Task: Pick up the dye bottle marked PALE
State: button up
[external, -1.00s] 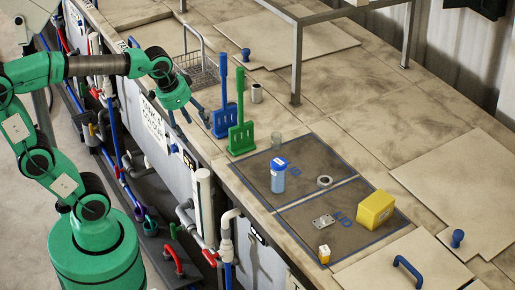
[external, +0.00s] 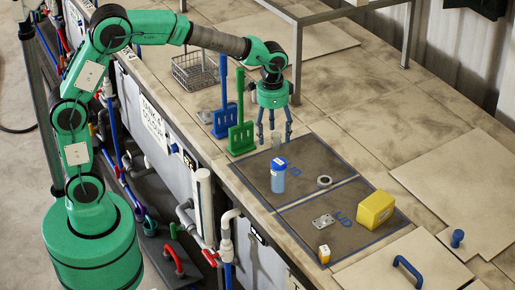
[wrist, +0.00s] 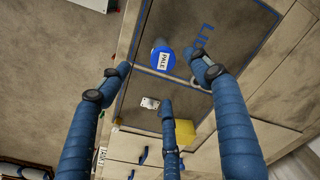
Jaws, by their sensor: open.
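The dye bottle (external: 278,179) is a blue cylinder with a blue lid, upright on the dark blue-edged mat (external: 300,203). In the wrist view its lid (wrist: 164,59) faces me with a white label reading PALE. My gripper (external: 275,140) has three blue fingers pointing down, spread apart and empty. It hangs above and behind the bottle in the external view, not touching it. In the wrist view my gripper (wrist: 162,80) has the lid near the gap between its left and right fingers, toward the top.
A yellow box (external: 375,209), a metal plate (external: 323,221), a ring (external: 324,182) and a small yellow-white box (external: 324,254) lie on the mat. Green (external: 240,137) and blue (external: 222,121) upright tools stand left of my gripper. A table frame (external: 297,60) rises behind my arm.

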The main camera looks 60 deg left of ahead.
aim_at(279, 162)
jog(key=shift+w+d+f, duration=0.7)
jog(key=shift+w+f, duration=0.05)
jog(key=shift+w, duration=0.05)
jog(key=shift+f, duration=0.1)
jog(key=shift+f, duration=4.25)
jog(key=shift+p, duration=0.3)
jog(key=shift+f, duration=2.6)
jog(key=c, duration=1.4)
